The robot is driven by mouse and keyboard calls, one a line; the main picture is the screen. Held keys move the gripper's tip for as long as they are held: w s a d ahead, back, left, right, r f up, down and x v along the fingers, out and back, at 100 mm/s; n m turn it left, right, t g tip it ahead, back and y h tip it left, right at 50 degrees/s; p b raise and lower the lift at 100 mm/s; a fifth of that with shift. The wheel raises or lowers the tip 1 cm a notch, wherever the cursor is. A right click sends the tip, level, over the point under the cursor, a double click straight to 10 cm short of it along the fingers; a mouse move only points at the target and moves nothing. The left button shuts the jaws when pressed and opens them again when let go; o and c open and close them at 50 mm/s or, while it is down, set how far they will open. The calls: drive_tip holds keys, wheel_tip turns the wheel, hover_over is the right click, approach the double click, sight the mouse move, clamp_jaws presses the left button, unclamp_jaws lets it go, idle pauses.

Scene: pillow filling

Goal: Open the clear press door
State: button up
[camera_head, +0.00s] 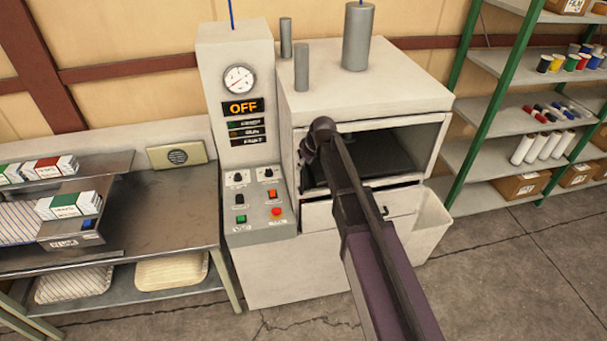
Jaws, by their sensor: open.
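The press (365,90) is a pale grey machine with cylinders on top and a wide front opening. The dark chamber inside (395,150) shows through this opening. I cannot tell a clear door panel apart from the opening, so whether it is open or shut is unclear. My arm reaches up from the bottom right across the press front. My gripper (308,168) is at the left side of the opening, dark and partly hidden by my wrist. Its jaws are open; I see nothing held. Contact with the door or frame cannot be made out.
A control column with a gauge and an "OFF" display (242,107) stands left of the press, above a button panel (257,207). A metal bench (165,222) with boxes is at left. Green-posted shelves (480,65) stand at right. The floor at front right is clear.

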drive_tip(key=shift+b+x, duration=1.4)
drive_tip(key=shift+x, duration=0.45)
clamp_jaws()
drive_tip(key=shift+d, duration=0.1)
